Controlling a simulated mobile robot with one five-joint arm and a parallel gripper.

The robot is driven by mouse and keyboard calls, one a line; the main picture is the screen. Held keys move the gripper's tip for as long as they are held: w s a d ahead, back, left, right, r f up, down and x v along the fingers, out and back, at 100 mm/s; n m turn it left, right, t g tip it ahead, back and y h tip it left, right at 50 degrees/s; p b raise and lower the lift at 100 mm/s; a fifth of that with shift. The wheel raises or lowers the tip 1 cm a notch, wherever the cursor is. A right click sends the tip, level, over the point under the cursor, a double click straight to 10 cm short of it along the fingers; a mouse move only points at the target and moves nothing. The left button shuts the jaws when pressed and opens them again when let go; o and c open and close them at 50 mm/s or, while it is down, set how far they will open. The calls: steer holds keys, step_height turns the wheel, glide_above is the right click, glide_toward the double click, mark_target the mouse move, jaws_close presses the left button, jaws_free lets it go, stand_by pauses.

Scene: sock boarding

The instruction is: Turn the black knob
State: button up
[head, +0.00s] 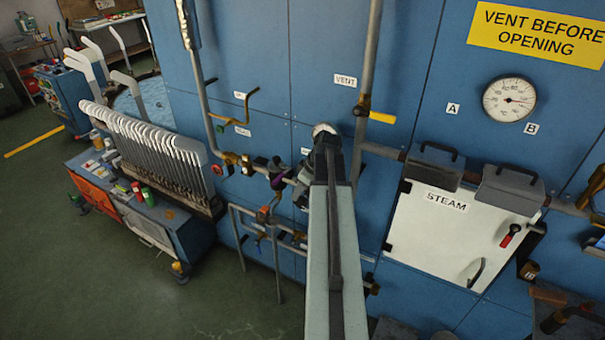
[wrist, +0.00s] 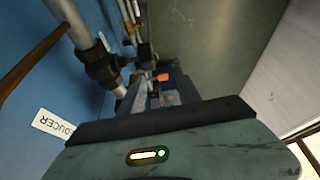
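I cannot single out the black knob for certain. A small dark knob-like part (head: 277,161) shows on the pipework left of my gripper in the head view. My gripper (head: 304,184) is at the far end of my arm, close to the pipework at the blue panel, and is largely hidden by the arm. In the wrist view, a dark round fitting (wrist: 103,65) sits on a grey pipe beside the gripper. The fingers are not clear enough to tell their opening or any contact.
A vertical pipe (head: 366,70) rises just right of the arm. The white STEAM door (head: 425,240) and a gauge (head: 509,100) are farther right. A cart (head: 150,215) and a rack of grey forms (head: 150,140) stand left. Green floor is open at lower left.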

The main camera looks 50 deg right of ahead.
mark_target(301, 197)
steer(key=shift+m, duration=0.3)
steer(key=f+b, duration=0.2)
steer(key=d+f+b, duration=0.1)
steer(key=f+b, duration=0.1)
steer(key=w+f+b, duration=0.1)
steer(key=f+b, duration=0.1)
steer(key=b, duration=0.1)
steer(key=shift+d, duration=0.25)
steer(key=shift+r, duration=0.15)
